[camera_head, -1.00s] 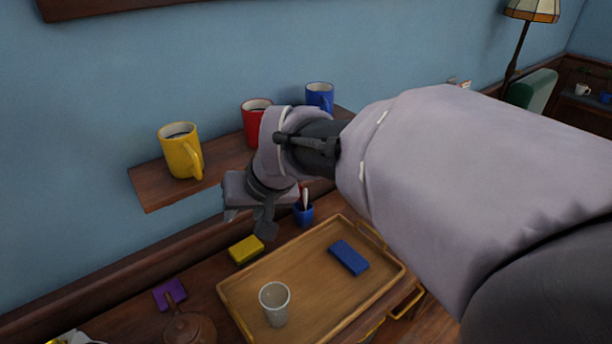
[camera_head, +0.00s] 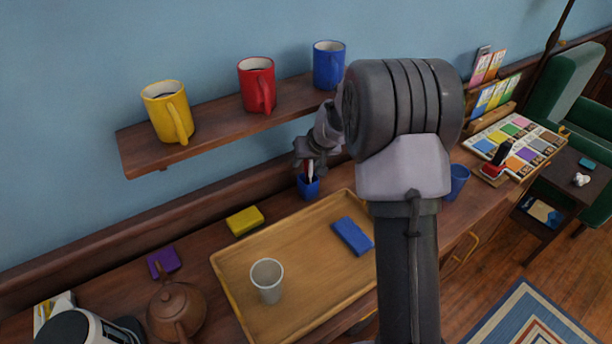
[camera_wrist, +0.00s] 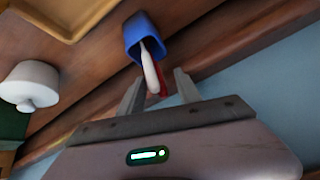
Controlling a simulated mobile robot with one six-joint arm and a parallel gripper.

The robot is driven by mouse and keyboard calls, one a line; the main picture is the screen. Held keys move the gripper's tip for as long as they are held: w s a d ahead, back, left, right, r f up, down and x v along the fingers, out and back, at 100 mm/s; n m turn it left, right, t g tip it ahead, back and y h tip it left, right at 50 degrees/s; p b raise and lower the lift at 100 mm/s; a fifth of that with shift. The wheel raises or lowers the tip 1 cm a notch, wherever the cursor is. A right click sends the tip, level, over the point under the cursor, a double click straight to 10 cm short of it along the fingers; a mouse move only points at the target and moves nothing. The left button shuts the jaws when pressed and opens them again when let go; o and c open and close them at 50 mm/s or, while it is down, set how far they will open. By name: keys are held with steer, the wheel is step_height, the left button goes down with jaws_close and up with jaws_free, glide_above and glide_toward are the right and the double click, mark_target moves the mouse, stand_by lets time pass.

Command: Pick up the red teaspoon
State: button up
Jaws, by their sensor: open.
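A small blue cup (camera_head: 309,187) stands on the wooden counter behind the tray, below the shelf. In the wrist view the blue cup (camera_wrist: 143,38) holds a white-handled utensil (camera_wrist: 151,70) and a red one, the red teaspoon (camera_wrist: 163,84), side by side. My gripper (camera_wrist: 158,85) is open, its two fingers on either side of the handles, with the red one nearer the right finger. In the head view my gripper (camera_head: 309,165) is just above the cup and partly hides the handles. I cannot tell whether a finger touches them.
A shelf (camera_head: 215,128) with yellow (camera_head: 168,112), red (camera_head: 257,85) and blue (camera_head: 329,65) mugs hangs close above my gripper. A yellow sponge (camera_head: 244,221) is left of the cup.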

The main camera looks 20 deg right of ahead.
jaws_close()
stand_by(1.4)
